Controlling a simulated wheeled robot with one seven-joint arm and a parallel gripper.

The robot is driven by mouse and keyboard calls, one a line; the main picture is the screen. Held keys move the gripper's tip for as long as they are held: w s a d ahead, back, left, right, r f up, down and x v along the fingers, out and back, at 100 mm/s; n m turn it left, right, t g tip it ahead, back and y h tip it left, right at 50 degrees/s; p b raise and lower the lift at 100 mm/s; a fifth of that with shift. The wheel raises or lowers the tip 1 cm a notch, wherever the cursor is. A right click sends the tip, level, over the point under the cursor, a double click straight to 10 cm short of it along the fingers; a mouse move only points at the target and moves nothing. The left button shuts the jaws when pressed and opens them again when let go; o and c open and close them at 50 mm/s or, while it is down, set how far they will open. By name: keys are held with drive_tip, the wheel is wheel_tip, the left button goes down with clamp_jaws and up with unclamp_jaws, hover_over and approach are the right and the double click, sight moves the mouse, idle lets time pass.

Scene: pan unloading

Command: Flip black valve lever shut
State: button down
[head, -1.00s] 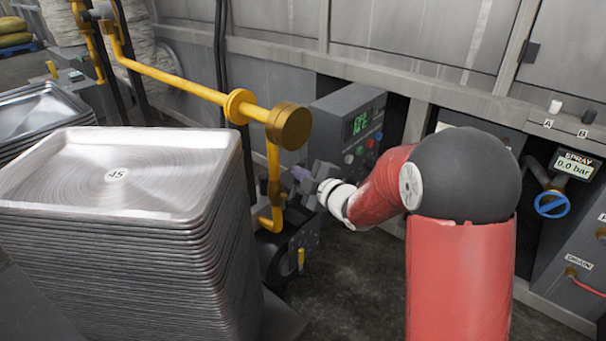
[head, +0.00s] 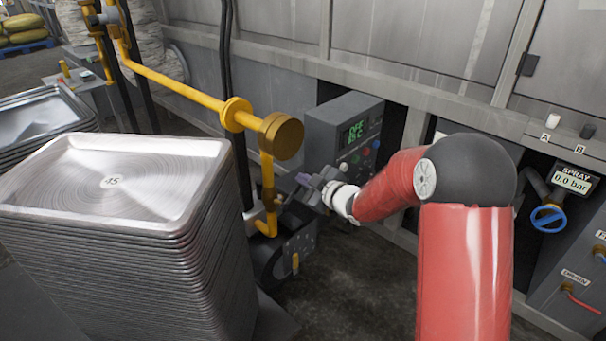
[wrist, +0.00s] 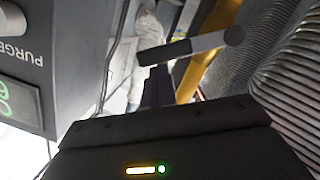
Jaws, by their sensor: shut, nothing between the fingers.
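The lever (wrist: 190,46) lies across the wrist view just past my fingertips, with a dark sleeve at its left and a lighter grey length ending in a rounded tip at right. My gripper (wrist: 157,72) is shut and empty, its fingers pointing at the lever's dark part; I cannot tell whether they touch. The yellow pipe (wrist: 214,40) passes behind the lever. In the head view my gripper (head: 297,182) is beside the lower part of the yellow pipe (head: 267,175). There the lever is too small and dark to tell apart from the fingers.
A grey control box (head: 326,128) with a green display stands behind my gripper. A tall stack of metal trays (head: 215,250) stands left of the pipe. At far right are a blue valve wheel (head: 549,218) and a spray gauge (head: 574,180). Dark floor (head: 350,285) is open below my arm.

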drive_tip(key=shift+w+d+f+m+g+y+p, duration=0.1)
drive_tip(key=shift+w+d+f+m+g+p, duration=0.1)
drive_tip(key=shift+w+d+f+m, duration=0.35)
drive_tip(key=shift+w+d+f+m+g+y+p, duration=0.1)
drive_tip(key=shift+w+f+m+g+p, duration=0.15)
drive_tip(key=shift+f+m, duration=0.55)
drive_tip(key=shift+w+d+f+m+g+y+p, duration=0.15)
drive_tip(key=shift+w+d+f+m, duration=0.25)
drive_tip(key=shift+f, duration=0.65)
